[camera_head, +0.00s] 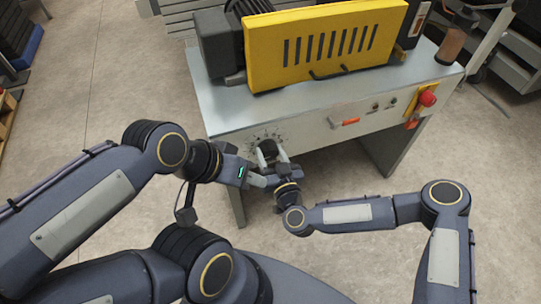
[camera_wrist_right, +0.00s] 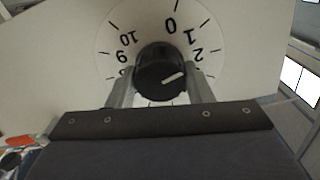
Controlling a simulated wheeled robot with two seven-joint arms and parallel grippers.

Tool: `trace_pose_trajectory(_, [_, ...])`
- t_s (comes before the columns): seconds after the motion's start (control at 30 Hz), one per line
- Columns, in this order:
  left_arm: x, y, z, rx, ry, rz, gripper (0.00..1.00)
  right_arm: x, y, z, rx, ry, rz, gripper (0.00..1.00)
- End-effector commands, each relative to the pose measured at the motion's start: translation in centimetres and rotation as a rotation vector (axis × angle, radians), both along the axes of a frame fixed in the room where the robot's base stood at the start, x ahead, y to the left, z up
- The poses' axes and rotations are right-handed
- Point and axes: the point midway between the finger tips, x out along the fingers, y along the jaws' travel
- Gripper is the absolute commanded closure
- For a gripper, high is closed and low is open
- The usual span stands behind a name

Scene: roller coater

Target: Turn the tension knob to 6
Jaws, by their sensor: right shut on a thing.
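The black tension knob (camera_head: 268,147) sits on the front panel of the machine, in the middle of a numbered dial. In the right wrist view the knob (camera_wrist_right: 160,72) has a white pointer mark that aims right and slightly up, below the 2. The dial (camera_wrist_right: 150,28) shows 0, 1, 2, 9 and 10; its lower part, including 6, is hidden. My right gripper (camera_wrist_right: 160,92) is shut on the knob, one finger on each side. My left gripper (camera_head: 259,181) is just below and left of the right gripper, apart from the knob; its finger gap is unclear.
The machine's yellow guard (camera_head: 325,45) stands above the panel. An orange-red handle or switch (camera_head: 344,122) and a red button (camera_head: 427,98) are further right on the panel. The two grippers are very close together. Open floor (camera_head: 330,260) lies in front.

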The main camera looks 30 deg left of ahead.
Motion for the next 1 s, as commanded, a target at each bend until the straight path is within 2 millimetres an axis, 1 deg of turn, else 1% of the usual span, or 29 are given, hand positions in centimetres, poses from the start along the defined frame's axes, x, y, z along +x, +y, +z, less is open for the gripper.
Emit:
trace_pose_trajectory(0.03, [0.0,0.0,-0.5,0.000,0.000,0.000,0.64,0.0,0.0,-0.2,0.027,0.031,0.000,0.77])
trace_pose_trajectory(1.0, [0.0,0.0,-5.5,0.000,0.000,0.000,0.64,0.1,-0.1,-0.4,0.628,0.734,-0.002,0.77])
